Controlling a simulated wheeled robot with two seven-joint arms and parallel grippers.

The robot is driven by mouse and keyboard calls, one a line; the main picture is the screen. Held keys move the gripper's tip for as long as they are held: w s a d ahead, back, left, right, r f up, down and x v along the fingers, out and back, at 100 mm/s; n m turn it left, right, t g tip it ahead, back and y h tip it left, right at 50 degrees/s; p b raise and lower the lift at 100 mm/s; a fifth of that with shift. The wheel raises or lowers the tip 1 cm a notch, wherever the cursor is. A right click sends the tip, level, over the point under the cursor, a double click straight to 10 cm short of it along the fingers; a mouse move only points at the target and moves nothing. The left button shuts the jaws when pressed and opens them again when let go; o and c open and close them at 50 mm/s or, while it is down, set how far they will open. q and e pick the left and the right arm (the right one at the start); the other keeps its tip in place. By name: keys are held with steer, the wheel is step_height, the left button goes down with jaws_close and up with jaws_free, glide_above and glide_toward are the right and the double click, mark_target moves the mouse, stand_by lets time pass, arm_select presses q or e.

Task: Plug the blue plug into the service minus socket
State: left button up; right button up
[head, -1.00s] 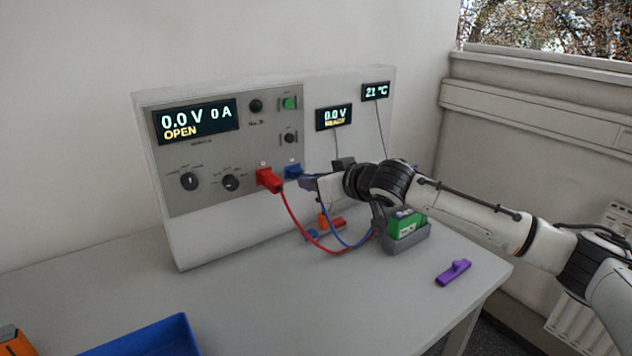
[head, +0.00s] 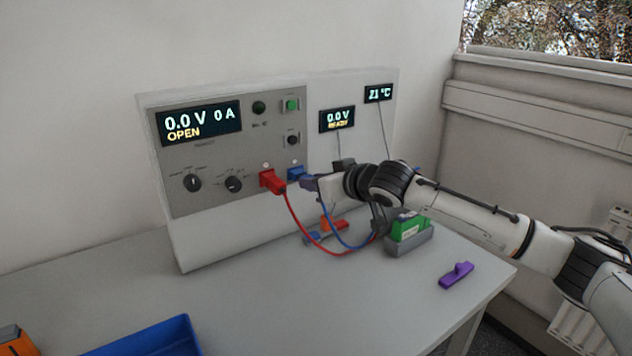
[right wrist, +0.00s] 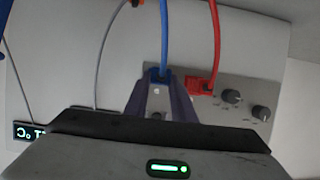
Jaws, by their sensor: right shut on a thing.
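The blue plug (head: 297,174) is at the cycler's front panel, just right of the red plug (head: 272,181). My right gripper (head: 308,181) is shut on the blue plug, reaching in from the right. In the right wrist view the blue plug (right wrist: 158,76) lies between the purple fingers (right wrist: 160,100), with its blue cable running upward. The red plug also shows in that view (right wrist: 203,85), against the panel. The service minus socket is hidden behind the blue plug, so I cannot tell how deep the plug sits. My left gripper is not in view.
The cycler (head: 225,235) stands on the grey table (head: 300,300). A green battery (head: 408,226) sits in a grey holder (head: 410,245) below my right arm. A purple clip (head: 457,275) lies at the right. A blue tray (head: 150,338) is at the front left.

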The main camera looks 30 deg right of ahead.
steer(key=shift+w, duration=0.8)
stand_by(0.7)
steer(key=o, duration=1.1)
steer(key=shift+s, duration=0.1)
steer(key=shift+b+v, duration=0.9)
steer(key=shift+v, duration=4.2)
